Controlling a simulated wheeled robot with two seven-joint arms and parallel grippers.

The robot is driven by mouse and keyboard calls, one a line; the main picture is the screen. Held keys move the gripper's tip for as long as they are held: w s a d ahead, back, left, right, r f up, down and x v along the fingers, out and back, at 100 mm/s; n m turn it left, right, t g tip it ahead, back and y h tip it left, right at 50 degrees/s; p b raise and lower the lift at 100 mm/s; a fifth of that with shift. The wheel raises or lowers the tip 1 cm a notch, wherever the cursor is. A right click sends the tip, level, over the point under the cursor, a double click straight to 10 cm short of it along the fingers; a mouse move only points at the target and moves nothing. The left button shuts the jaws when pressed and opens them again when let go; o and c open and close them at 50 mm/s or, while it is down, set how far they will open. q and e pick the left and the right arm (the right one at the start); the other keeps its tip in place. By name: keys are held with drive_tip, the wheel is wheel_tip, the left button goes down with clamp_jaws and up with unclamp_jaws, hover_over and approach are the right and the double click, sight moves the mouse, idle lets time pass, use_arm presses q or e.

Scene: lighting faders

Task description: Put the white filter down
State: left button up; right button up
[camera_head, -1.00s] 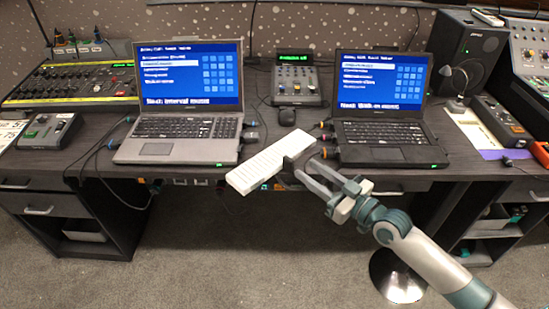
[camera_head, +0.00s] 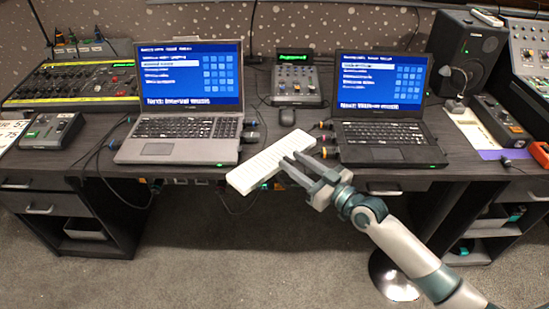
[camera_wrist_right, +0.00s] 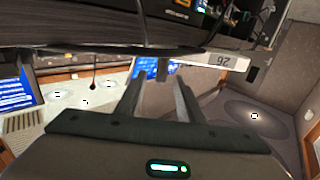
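The white filter (camera_head: 258,168) is a long, flat white block at the desk's front edge, between the two laptops. Its lower left end reaches past the edge in the head view; whether it overhangs is unclear. My right gripper (camera_head: 291,159) is at the filter's right part, its two fingers apart and their tips overlapping it in the picture. In the right wrist view, the fingers (camera_wrist_right: 160,88) are spread with a gap between them, and a pale strip with a dark label (camera_wrist_right: 222,62) lies just beyond the tips. Contact is hard to tell. My left gripper is not in view.
The silver laptop (camera_head: 187,128) stands left of the filter and the black laptop (camera_head: 384,132) right of it. A mouse (camera_head: 287,117) and a small fader console (camera_head: 296,84) are behind. Cables lie near both laptops.

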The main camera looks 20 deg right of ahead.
drive_tip(key=shift+w+a, duration=0.1)
idle(0.4)
clamp_jaws()
drive_tip(key=shift+r, duration=0.1)
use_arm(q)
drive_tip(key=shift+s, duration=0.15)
use_arm(e)
drive_tip(key=s+d+r, duration=0.7)
drive_tip(key=s+r, duration=0.2)
drive_tip(key=r, duration=0.2)
drive_tip(key=shift+d, duration=0.3)
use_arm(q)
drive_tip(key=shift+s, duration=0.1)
